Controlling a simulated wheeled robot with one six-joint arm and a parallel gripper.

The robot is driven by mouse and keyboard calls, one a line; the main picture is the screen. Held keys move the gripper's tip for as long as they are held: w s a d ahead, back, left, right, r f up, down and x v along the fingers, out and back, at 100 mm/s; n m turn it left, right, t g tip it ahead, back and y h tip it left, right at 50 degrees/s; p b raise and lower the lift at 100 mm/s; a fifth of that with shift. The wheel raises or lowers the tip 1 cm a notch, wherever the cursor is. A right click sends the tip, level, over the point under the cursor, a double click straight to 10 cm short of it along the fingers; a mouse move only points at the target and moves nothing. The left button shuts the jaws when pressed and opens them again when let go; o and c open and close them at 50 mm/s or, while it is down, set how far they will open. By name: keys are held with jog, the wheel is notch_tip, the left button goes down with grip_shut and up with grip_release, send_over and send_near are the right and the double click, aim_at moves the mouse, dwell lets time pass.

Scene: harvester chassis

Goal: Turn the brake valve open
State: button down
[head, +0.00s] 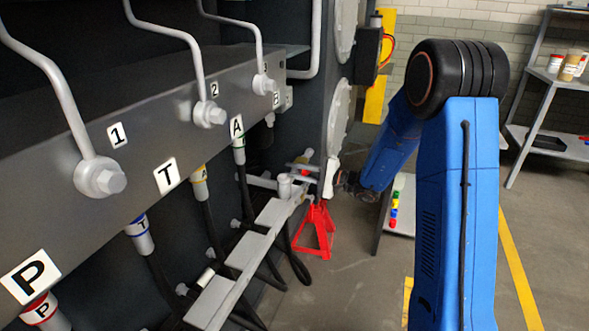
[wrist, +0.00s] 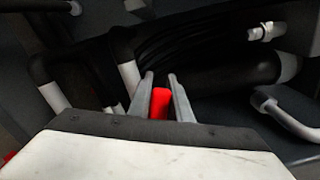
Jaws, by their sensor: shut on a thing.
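A red handle (wrist: 160,102), which I take to be the brake valve's, stands between the two grey fingers of my gripper (wrist: 160,76) in the wrist view. The fingers lie along both sides of it, and the gripper is shut on it. In the head view my gripper (head: 303,172) is small and far off, beside the hose bracket, with a bit of red showing at its tips. The valve body and the handle's exact angle are hidden or too small to tell.
Dark hoses and pipes surround the fingers. A grey valve block with bent levers (head: 72,100) and labelled ports fills the left. A grey bracket (head: 245,250) runs below it. A red jack stand (head: 316,228) is on the floor under the gripper. A shelf (head: 550,140) stands at right.

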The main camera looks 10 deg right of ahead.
jog(key=shift+f, duration=0.1)
dwell(0.3)
jog(key=c, duration=1.6)
grip_release()
jog(key=shift+s+f, duration=0.1)
